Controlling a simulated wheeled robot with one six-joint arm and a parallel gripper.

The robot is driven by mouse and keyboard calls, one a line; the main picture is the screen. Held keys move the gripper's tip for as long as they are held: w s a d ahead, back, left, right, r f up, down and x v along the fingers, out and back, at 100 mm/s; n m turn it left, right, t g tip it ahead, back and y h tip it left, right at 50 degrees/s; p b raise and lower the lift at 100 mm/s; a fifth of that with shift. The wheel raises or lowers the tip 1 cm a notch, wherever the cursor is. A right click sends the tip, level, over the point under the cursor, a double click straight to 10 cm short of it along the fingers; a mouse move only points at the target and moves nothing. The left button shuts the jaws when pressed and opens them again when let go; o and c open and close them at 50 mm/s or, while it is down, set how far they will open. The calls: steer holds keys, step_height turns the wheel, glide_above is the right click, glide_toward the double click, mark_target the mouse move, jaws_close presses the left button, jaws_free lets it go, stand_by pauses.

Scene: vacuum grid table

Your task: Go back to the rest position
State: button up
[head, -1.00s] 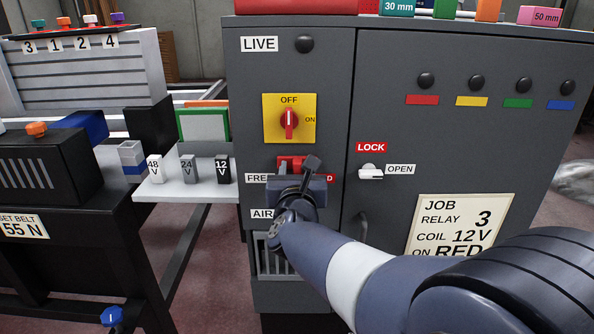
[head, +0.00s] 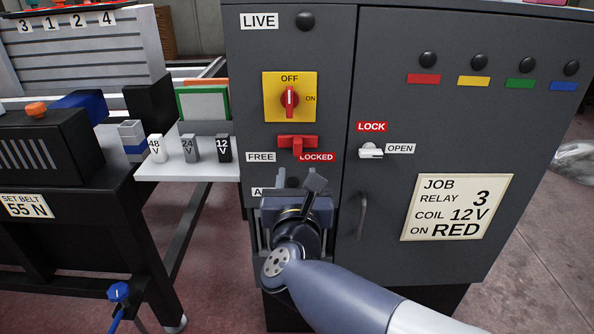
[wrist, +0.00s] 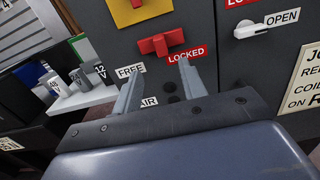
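My gripper (wrist: 158,92) shows in the wrist view with its two fingers spread apart and nothing between them. It points at the grey cabinet (head: 330,225), below the red T-shaped handle (head: 297,145). The handle also shows in the wrist view (wrist: 160,43), above the fingertips and apart from them. In the head view my arm comes in from the lower right, and my gripper (head: 293,185) covers part of the AIR label.
A yellow plate with a red switch (head: 289,98) sits above the handle. A white latch (head: 371,151) and a door handle (head: 362,216) are to the right. A white shelf (head: 190,172) with several small blocks stands left. A black bench (head: 80,200) is further left.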

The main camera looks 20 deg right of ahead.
mark_target(296, 149)
steer(key=shift+w, duration=0.1)
steer(key=b+x, duration=0.1)
steer(key=x, duration=0.9)
steer(key=shift+w+d+f, duration=0.1)
steer(key=shift+w+d, duration=0.05)
steer(key=shift+w, duration=0.2)
